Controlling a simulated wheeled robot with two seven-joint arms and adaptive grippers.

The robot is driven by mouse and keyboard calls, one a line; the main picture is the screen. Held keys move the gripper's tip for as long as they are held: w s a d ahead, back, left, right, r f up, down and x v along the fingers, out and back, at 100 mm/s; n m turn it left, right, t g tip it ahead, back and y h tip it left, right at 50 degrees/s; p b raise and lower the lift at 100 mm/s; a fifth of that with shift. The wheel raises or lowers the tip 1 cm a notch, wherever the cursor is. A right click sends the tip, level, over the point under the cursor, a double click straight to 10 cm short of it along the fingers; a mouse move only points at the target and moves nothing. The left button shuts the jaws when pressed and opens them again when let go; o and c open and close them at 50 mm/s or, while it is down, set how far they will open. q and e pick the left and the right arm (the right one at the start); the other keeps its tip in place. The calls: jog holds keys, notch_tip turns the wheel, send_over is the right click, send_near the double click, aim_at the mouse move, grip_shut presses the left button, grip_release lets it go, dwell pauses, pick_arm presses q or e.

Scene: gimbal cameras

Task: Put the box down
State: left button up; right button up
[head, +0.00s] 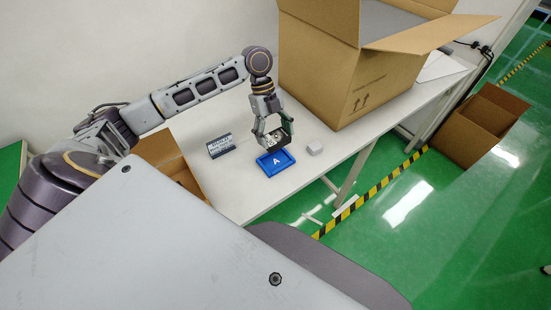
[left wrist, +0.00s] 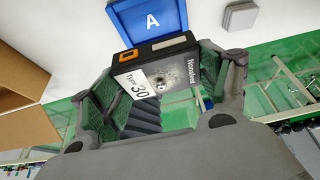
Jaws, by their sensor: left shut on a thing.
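My left gripper (head: 273,130) is shut on a small dark box (head: 271,143) with a white label. In the left wrist view the box (left wrist: 155,77) sits between the fingers of the left gripper (left wrist: 160,95). Its label reads "TYPE 30", and an orange patch marks one corner. A blue tray (head: 288,162) marked "A" lies on the white table (head: 238,203), just below the held box in the head view. The tray (left wrist: 181,13) also shows beyond the box in the left wrist view. My right gripper is not in view.
A dark box with a white label (head: 220,146) stands left of the tray. A small grey block (head: 315,147) lies to its right. A large open cardboard box (head: 322,72) stands at the back of the table. Open cartons stand on the floor left (head: 165,152) and right (head: 482,125).

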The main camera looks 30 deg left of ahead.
aim_at(275, 143)
pick_arm(q)
notch_tip(275, 143, down, 4)
jog(key=shift+f, duration=0.35)
jog(key=shift+f, duration=2.5)
jog(key=shift+f, duration=0.15)
jog(key=o, duration=1.1)
